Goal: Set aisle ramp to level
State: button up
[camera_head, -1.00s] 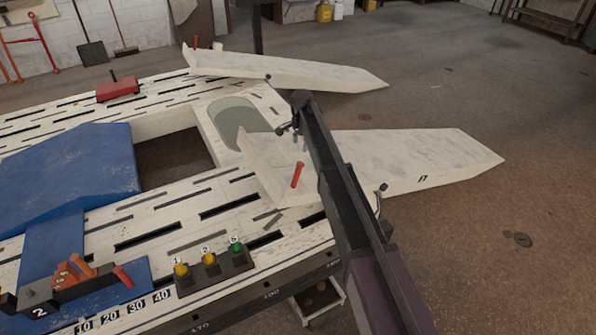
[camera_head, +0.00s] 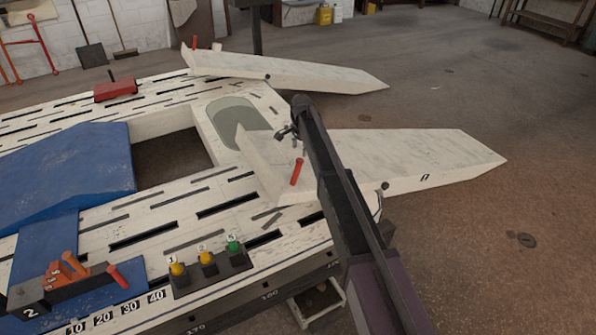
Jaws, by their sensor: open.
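Two white ramps extend from the right end of the slotted white bench (camera_head: 150,215), the near ramp (camera_head: 420,160) and the far ramp (camera_head: 300,70). I cannot tell which is the aisle ramp. Both reach out over the floor, and their exact tilt is hard to judge. A red lever (camera_head: 297,172) stands at the inner end of the near ramp, leaning slightly. Another small red lever (camera_head: 195,42) stands at the far ramp's inner end. My gripper (camera_head: 283,133) is open and empty, appearing above and slightly left of the near red lever, apart from it. My arm hides part of the near ramp.
A button box (camera_head: 207,268) with yellow and green buttons sits on the bench's near edge. A blue unit with orange and red levers (camera_head: 80,270) is at lower left. A red block (camera_head: 116,90) lies on the far rail.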

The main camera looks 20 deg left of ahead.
aim_at(299, 167)
jog(key=shift+w+a+f+b, duration=0.1)
jog(key=shift+f+b, duration=2.1)
jog(key=shift+f, duration=0.15)
jog(key=shift+a+f+b, duration=0.1)
jog(key=shift+f+b, duration=2.05)
jog(key=shift+f, duration=0.15)
grip_shut()
